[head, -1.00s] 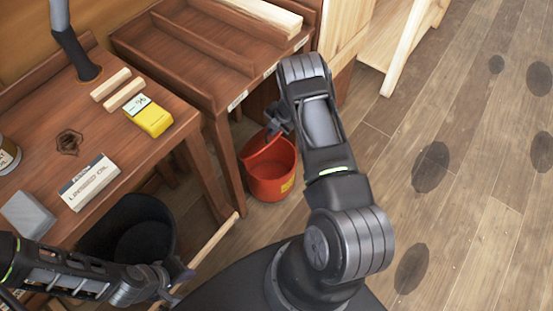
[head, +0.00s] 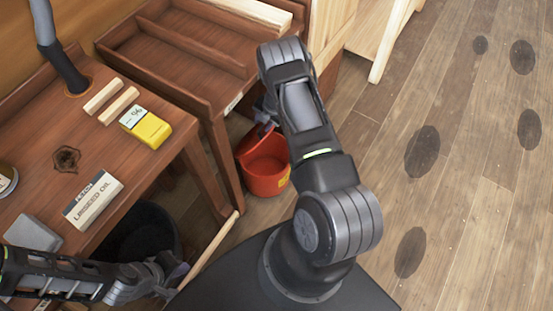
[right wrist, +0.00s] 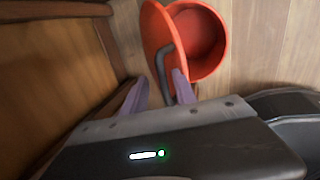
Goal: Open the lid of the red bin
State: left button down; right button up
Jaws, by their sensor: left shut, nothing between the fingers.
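The red bin (head: 265,183) stands on the floor beside the bench, with its dark red inside showing. Its lid (head: 248,143) is raised, standing steeply at the bin's left side. In the right wrist view the lid (right wrist: 154,32) is tilted up beside the open bin (right wrist: 220,62), and a dark grey bent handle (right wrist: 164,62) shows by the lid. My right gripper (right wrist: 158,92) has its fingers apart, with the handle's end near the right finger; contact is unclear. In the head view it is partly hidden behind my arm. My left gripper (head: 180,277) is shut and empty, over the lower left.
A black bucket (head: 150,235) stands under the bench's front edge. The wooden bench (head: 150,180) holds a linseed oil box (head: 93,199), a yellow box (head: 147,126) and wood strips. A divided wooden tray unit (head: 180,50) stands behind. The floor at right is open.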

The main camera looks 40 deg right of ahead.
jog(key=shift+o, duration=0.8)
jog(key=shift+r, duration=0.1)
jog(key=p+v, duration=0.5)
jog(key=v, duration=0.2)
jog(key=shift+s, duration=0.1)
